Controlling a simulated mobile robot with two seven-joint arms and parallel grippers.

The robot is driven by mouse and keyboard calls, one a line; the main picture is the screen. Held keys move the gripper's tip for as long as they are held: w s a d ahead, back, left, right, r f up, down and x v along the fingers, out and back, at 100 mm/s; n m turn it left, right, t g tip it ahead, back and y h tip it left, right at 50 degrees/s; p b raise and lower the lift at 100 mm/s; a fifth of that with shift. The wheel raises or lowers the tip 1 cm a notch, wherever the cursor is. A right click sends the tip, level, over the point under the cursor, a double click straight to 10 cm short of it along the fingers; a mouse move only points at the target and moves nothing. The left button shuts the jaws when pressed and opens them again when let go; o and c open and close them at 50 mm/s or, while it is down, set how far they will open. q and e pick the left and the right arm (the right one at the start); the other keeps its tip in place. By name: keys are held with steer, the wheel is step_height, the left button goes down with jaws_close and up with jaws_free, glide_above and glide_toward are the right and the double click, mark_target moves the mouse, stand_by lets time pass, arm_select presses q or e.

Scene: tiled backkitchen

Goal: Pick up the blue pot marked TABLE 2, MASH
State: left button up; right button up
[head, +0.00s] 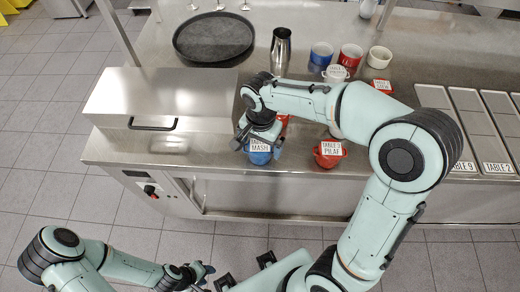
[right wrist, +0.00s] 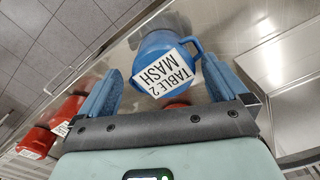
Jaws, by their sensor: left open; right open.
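The blue pot (head: 260,157) with a white label stands near the counter's front edge. In the right wrist view the blue pot (right wrist: 155,42) shows its label, TABLE 2, MASH. My right gripper (head: 257,136) is open right at the pot, partly covering it in the head view. In the right wrist view the pot appears between and beyond the two blue fingers; I cannot tell whether they touch it. My left gripper (head: 197,274) is open and empty, low over the floor in front of the counter.
A red pot (head: 328,160) marked PILAF stands right of the blue pot; more red shows behind my right gripper. Several pots, including a blue one (head: 321,54), and a metal pitcher (head: 281,50) stand farther back. A steel box (head: 160,95) is at left, label-marked pans (head: 490,130) at right.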

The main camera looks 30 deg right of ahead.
mark_target(260, 145)
steer(key=f, duration=0.4)
steer(key=shift+w+f, duration=0.25)
steer(key=shift+f, duration=0.1)
steer(key=c, duration=1.2)
steer(key=shift+r, duration=0.15)
steer(key=shift+c, duration=0.2)
